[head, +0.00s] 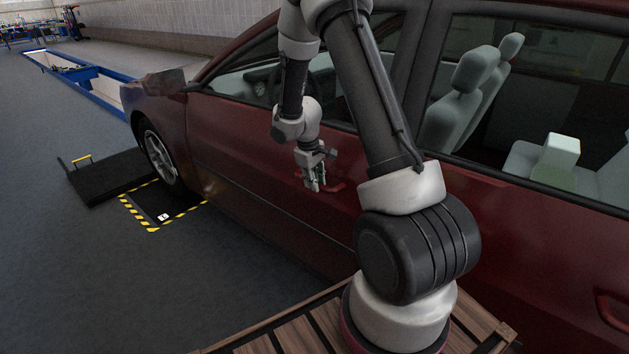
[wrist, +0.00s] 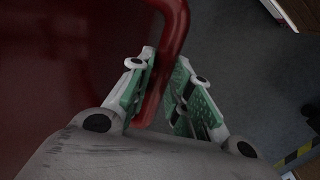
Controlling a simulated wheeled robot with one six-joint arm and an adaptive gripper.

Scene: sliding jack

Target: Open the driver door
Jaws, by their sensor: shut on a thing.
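The driver door (head: 245,150) of the dark red car is in the middle of the head view, and it looks closed, flush with the body. Its red handle (head: 335,187) is partly hidden by my gripper (head: 316,183). In the wrist view the handle (wrist: 174,45) is a curved red bar running down between the two green-padded fingers of my gripper (wrist: 162,95). The fingers are shut on the handle, one on each side. The door panel (wrist: 70,50) fills the left of the wrist view.
A second handle (head: 612,312) is on the rear door at the lower right. Dark floor (head: 120,270) lies open left of the car. A black ramp (head: 105,175) and a yellow-black marked plate (head: 163,205) are near the front wheel (head: 158,157).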

